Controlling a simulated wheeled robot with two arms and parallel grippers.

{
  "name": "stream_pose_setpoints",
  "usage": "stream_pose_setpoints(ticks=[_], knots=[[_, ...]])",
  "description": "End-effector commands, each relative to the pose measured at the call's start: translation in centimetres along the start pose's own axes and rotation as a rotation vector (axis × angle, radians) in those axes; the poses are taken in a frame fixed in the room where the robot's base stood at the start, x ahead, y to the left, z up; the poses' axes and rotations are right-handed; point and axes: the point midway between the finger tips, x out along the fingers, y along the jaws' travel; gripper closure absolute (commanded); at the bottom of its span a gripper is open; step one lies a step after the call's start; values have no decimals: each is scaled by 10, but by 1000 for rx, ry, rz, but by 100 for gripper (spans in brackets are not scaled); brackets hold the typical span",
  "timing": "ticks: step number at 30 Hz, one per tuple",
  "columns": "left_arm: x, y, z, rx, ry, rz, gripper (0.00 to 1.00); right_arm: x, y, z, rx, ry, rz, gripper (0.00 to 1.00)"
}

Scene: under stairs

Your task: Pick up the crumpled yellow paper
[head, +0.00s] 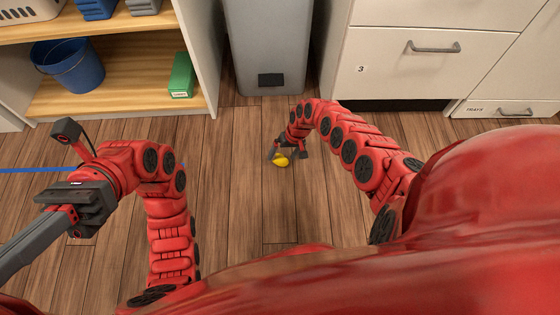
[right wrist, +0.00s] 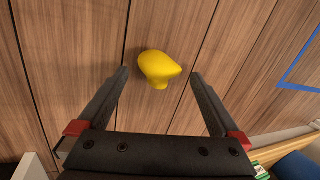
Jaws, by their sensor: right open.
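The crumpled yellow paper (head: 281,161) lies on the wooden floor in front of the grey bin, as a small smooth-looking lump. My right gripper (head: 285,155) is down at the paper, partly covering it in the head view. In the right wrist view the paper (right wrist: 158,68) is at the top middle, around the level of the fingertips and slightly beyond them. The open right fingers (right wrist: 159,75) stand either side of it, with a gap on both sides. My left gripper (head: 38,242) is raised at the left, seen from the side; its jaw opening does not show.
A tall grey bin (head: 267,50) stands behind the paper. A wooden shelf (head: 110,90) holds a blue bucket (head: 68,66) and a green box (head: 181,75). White drawers (head: 425,75) stand at the right. The floor around the paper is clear. Blue tape (right wrist: 300,68) marks the floor.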

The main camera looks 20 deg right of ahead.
Motion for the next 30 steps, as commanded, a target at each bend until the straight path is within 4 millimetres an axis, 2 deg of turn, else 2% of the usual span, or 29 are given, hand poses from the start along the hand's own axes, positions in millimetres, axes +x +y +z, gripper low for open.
stream_pose_setpoints(ticks=[6,12,17,24,25,30], knots=[[29,-23,-40,-62,279,-167,100,12,2,0,0,1,0,0],[39,-45,-72,-120,490,-300,100,17,1,-1,1,1,0,0],[39,-54,-83,-142,563,-350,100,18,0,-1,0,2,1,0],[40,-55,-84,-145,571,-355,100,18,0,-1,0,1,1,0],[40,-55,-84,-145,570,-355,100,18,0,-1,0,1,1,2],[40,-55,-84,-145,569,-354,100,18,0,-1,0,1,1,33]])
